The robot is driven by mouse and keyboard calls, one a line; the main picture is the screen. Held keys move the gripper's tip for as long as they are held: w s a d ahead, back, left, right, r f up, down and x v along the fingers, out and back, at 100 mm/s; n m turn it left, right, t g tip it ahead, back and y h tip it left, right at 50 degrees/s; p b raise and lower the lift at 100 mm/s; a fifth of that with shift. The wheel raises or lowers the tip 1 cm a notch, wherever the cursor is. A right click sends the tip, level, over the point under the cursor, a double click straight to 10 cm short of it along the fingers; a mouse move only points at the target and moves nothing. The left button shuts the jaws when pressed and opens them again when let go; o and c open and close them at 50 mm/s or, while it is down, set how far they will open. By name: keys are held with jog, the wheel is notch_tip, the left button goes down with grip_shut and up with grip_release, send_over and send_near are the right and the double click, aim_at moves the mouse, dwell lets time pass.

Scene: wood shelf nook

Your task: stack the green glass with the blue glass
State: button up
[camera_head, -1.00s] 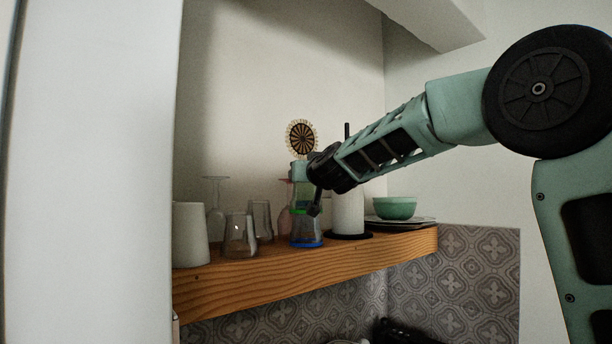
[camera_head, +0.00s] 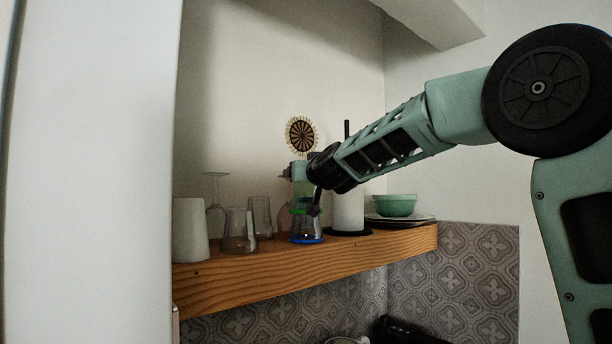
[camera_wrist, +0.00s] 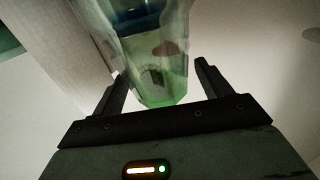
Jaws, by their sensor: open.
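The blue glass (camera_head: 306,239) stands upright on the wooden shelf, with its blue band at the bottom. The green glass (camera_head: 299,208) is nested in the blue glass, its green part showing above the blue band. My gripper (camera_head: 306,204) is at the upper part of this stack and hides some of it. In the wrist view the green glass (camera_wrist: 160,88) lies between the two spread fingers of my gripper (camera_wrist: 158,72), with gaps at its sides. A dark blue part of the blue glass (camera_wrist: 140,18) shows beyond it.
Two clear glasses (camera_head: 239,232), a white cup (camera_head: 190,230) and a stemmed glass (camera_head: 215,190) stand left on the shelf (camera_head: 300,269). A white roll (camera_head: 348,210) stands close on the right. A green bowl (camera_head: 394,205) sits on plates farther right.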

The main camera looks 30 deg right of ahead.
jog(key=s+a+p, duration=0.1)
jog(key=s+p, duration=0.1)
jog(key=s, duration=0.6)
jog(key=s+a+p, duration=0.2)
jog(key=s, duration=0.7)
jog(key=shift+a, duration=0.25)
